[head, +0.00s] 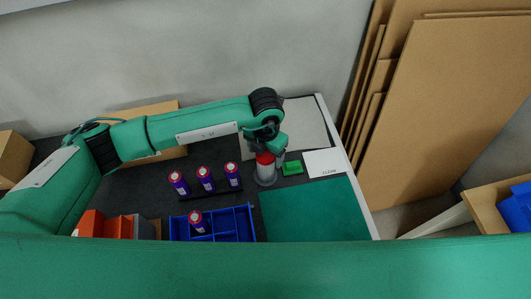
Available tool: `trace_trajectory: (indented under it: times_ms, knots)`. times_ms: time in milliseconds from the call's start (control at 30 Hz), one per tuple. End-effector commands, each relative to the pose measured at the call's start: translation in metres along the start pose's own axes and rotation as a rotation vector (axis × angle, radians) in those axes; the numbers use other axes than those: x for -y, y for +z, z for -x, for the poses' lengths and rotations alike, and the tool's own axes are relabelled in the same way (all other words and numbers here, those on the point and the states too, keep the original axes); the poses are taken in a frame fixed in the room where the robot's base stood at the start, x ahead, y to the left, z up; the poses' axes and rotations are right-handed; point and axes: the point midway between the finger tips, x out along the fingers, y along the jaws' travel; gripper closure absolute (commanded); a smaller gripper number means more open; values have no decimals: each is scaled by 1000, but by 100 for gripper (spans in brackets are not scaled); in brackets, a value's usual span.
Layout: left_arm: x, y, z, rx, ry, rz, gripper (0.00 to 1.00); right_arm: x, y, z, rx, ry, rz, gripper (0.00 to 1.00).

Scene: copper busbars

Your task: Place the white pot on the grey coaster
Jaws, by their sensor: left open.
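A small white pot (266,172) with a red top stands upright on the dark table, right under my left gripper. A grey round shape (267,184) shows at the pot's foot and looks like the grey coaster; it is mostly covered, and I cannot tell whether the pot rests on it. My left gripper (269,150) is open, pointing down at the pot's red top. Its fingertips are small and partly hidden by the wrist, so I cannot tell whether they touch the pot. My right gripper is out of view.
A green block (292,168) and a white label card (325,163) lie close right of the pot. A green mat (315,212) lies in front. Several purple cans (205,178) stand left, above a blue divided tray (243,222). Cardboard sheets (440,110) lean at right.

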Motion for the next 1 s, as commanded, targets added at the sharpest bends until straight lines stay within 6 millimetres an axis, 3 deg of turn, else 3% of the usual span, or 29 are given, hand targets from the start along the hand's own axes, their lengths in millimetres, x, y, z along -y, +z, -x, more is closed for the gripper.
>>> trace_trajectory:
  times_ms: [300, 500, 700, 1000]
  knots:
    - [0, 1, 66, 6, 2, -3, 26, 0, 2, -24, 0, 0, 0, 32]
    - [0, 0, 98, 4, 1, -2, 26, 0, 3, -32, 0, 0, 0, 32]
    - [0, 0, 111, 3, 0, 0, 26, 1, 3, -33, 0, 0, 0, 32]
    - [0, 0, 111, 2, 0, -1, 26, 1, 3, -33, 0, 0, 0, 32]
